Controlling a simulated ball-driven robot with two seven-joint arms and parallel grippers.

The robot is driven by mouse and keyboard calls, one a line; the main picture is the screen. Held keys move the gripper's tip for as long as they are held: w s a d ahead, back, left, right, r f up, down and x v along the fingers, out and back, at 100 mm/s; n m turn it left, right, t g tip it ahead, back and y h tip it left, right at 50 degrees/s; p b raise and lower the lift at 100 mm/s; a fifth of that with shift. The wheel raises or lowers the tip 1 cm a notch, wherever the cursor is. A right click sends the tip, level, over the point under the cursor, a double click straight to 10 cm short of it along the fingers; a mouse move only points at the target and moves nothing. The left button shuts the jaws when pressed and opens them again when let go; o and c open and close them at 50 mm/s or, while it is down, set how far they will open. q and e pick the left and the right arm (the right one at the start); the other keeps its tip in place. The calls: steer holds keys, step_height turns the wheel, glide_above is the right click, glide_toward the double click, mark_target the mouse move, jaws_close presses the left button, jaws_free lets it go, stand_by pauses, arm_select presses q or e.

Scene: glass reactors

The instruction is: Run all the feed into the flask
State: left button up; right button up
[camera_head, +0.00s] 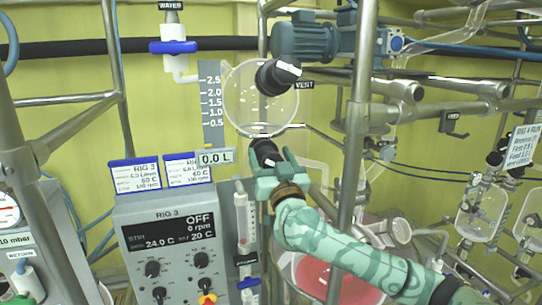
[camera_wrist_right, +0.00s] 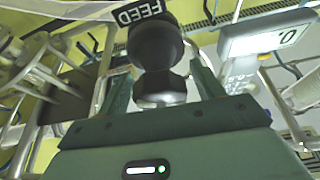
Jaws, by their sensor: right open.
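The round glass feed vessel (camera_head: 247,103) hangs at upper centre beside a level scale (camera_head: 212,105). It looks clear, and I cannot make out a liquid level. The readout (camera_head: 215,158) shows 0.0 L. The black feed knob (camera_head: 265,150) sits under the vessel; in the wrist view the knob (camera_wrist_right: 157,47) carries a FEED label. My right gripper (camera_head: 278,163) is open, with its fingers on either side of the knob (camera_wrist_right: 160,75); contact is unclear. The flask (camera_head: 335,277) below, partly hidden by my right arm, shows red-pink contents. My left gripper is not in view.
A black vent knob (camera_head: 278,76) and a blue motor (camera_head: 303,40) sit above. A metal post (camera_head: 352,150) stands right of the feed knob. The Rig 3 control box (camera_head: 172,245) stands left, reading OFF. Pipes and other glassware crowd the right.

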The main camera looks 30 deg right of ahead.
steer(key=shift+s, duration=0.1)
steer(key=c, duration=1)
steer(key=shift+m, duration=0.5)
